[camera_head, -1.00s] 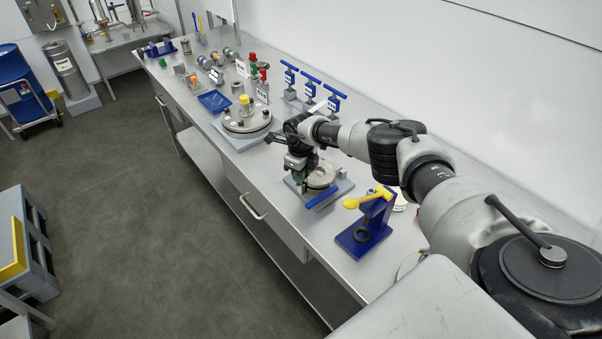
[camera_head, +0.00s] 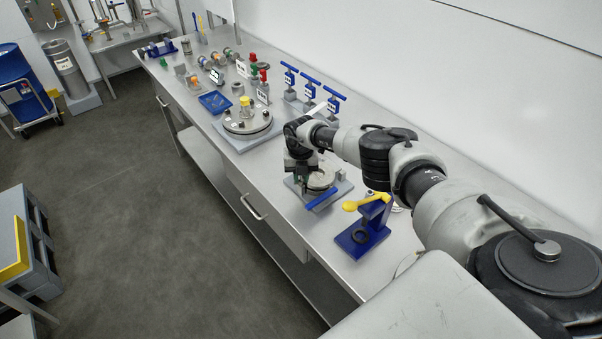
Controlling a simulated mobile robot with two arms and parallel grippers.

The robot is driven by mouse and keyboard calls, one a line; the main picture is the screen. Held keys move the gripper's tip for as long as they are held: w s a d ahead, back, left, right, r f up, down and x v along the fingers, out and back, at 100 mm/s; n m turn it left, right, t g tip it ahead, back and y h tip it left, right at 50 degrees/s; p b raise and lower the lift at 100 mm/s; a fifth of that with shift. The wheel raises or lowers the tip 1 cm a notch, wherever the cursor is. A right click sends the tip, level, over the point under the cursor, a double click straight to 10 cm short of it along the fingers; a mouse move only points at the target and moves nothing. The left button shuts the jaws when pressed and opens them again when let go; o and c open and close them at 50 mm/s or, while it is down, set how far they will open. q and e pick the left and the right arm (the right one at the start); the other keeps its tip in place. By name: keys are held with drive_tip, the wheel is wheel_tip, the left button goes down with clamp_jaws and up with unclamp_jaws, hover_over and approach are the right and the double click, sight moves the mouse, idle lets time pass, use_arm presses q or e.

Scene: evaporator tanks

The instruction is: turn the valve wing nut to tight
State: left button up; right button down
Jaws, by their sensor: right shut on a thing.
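My right gripper (camera_head: 303,170) points down over the left side of a round grey fitting (camera_head: 321,180) with a blue handle (camera_head: 322,199), on a grey base plate (camera_head: 344,190). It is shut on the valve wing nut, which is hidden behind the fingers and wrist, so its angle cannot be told. My left gripper is not in view.
A blue stand (camera_head: 361,238) with a yellow spoon-shaped piece (camera_head: 366,202) stands close in front. A round flanged lid (camera_head: 247,121) lies behind the gripper. Blue T-handled valves (camera_head: 310,90) stand near the wall. The bench's front strip is clear.

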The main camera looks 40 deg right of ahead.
drive_tip(key=m, duration=0.2)
drive_tip(key=m+p, duration=0.1)
drive_tip(key=m, duration=0.1)
drive_tip(key=shift+w+d+r+m, duration=0.1)
drive_tip(key=shift+w+r+m, duration=0.1)
drive_tip(key=shift+m, duration=0.1)
idle(0.3)
drive_tip(key=c, duration=1.3)
unclamp_jaws()
drive_tip(key=shift+s+f, duration=0.1)
drive_tip(key=shift+s, duration=0.05)
wheel_tip(320, 180, up, 5)
drive_tip(key=shift+r+p, duration=0.1)
drive_tip(key=shift+p, duration=0.4)
drive_tip(key=shift+r+b, duration=0.6)
drive_tip(key=shift+r, duration=2.25)
